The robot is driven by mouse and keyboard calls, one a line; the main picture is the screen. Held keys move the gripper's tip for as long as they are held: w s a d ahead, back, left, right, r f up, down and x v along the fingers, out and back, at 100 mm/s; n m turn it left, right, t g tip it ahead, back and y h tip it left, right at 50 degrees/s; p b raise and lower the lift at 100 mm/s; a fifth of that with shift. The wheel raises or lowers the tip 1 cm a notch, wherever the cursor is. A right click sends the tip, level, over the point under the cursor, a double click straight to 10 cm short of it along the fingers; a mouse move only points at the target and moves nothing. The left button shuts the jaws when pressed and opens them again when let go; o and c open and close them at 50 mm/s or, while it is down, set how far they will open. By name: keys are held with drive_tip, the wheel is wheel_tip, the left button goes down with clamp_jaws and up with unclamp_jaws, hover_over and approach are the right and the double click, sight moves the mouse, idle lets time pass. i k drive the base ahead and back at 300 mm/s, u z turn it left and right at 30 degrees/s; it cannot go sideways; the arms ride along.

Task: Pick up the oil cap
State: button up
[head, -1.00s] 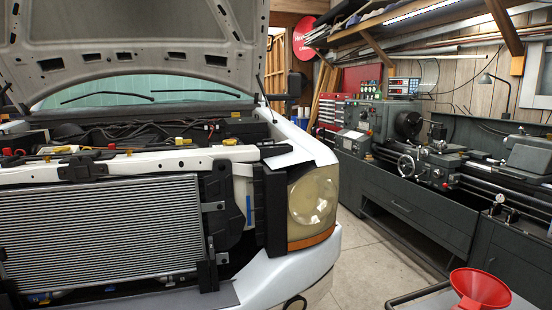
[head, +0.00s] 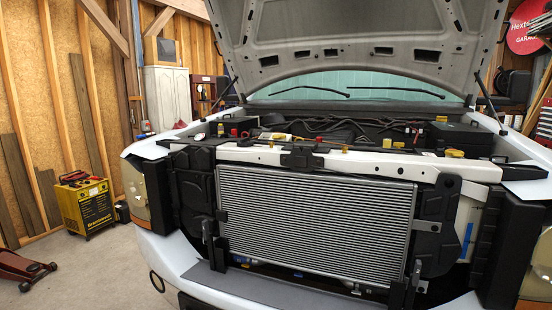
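The oil cap cannot be told apart for sure at this distance. Several small yellow parts show in the open engine bay of the white pickup, among them one on the front crossbar (head: 454,153), one behind the bar (head: 387,143) and one at the back right (head: 441,118). A small red part (head: 234,132) shows at the left of the bay. The low parts of the bay are hidden behind the crossbar and the radiator (head: 315,215). My gripper is not in view.
The raised hood (head: 350,35) hangs over the bay. A yellow machine (head: 87,205) stands on the floor at left, with a red floor jack (head: 22,268) nearer. Concrete floor is free between them and the bumper. A white cabinet (head: 167,97) stands behind.

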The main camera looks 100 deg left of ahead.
sight(245, 143)
drive_tip(key=u, duration=0.7)
drive_tip(key=i, duration=0.1)
drive_tip(key=u, duration=3.05)
drive_tip(key=i, duration=1)
